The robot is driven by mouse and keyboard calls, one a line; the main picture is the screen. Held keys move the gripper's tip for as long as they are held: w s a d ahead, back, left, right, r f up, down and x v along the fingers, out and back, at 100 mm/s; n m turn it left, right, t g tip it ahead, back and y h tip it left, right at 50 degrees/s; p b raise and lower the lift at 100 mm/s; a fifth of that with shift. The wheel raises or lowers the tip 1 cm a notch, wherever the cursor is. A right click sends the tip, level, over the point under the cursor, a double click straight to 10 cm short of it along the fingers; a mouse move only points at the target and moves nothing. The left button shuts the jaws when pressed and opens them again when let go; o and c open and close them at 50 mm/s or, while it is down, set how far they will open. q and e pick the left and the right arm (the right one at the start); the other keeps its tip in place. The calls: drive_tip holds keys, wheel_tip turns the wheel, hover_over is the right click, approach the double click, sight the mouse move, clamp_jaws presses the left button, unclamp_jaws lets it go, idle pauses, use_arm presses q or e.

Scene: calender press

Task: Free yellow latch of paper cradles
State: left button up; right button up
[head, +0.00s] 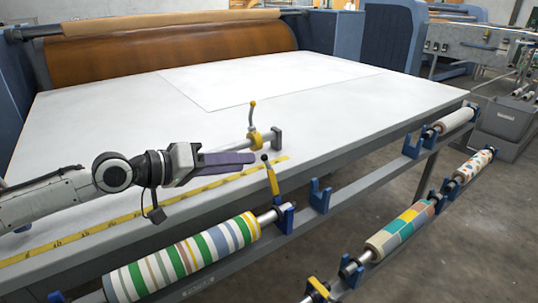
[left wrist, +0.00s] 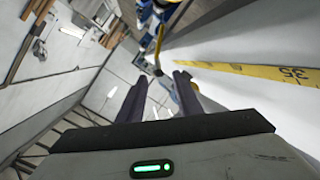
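A yellow latch (head: 272,180) with a dark knob stands up at the blue cradle (head: 285,218) that holds the right end of a striped paper roll (head: 185,258). My left gripper (head: 254,157), with purple fingers, is just left of the latch knob, above the table edge. In the left wrist view the gripper (left wrist: 160,76) is open, with a gap between its fingers. The yellow latch (left wrist: 160,40) shows beyond the fingertips, its dark knob in line with the gap. I cannot tell whether they touch. A second yellow latch (head: 318,287) is at the lower cradle. My right gripper is out of view.
An empty blue cradle (head: 320,196) is right of the latch. More rolls (head: 400,230) hang on lower cradles.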

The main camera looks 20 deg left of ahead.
sight(265, 159)
use_arm(q)
drive_tip(key=p+x, duration=0.1)
drive_tip(key=x, duration=0.7)
drive_tip(key=shift+d, duration=0.1)
clamp_jaws()
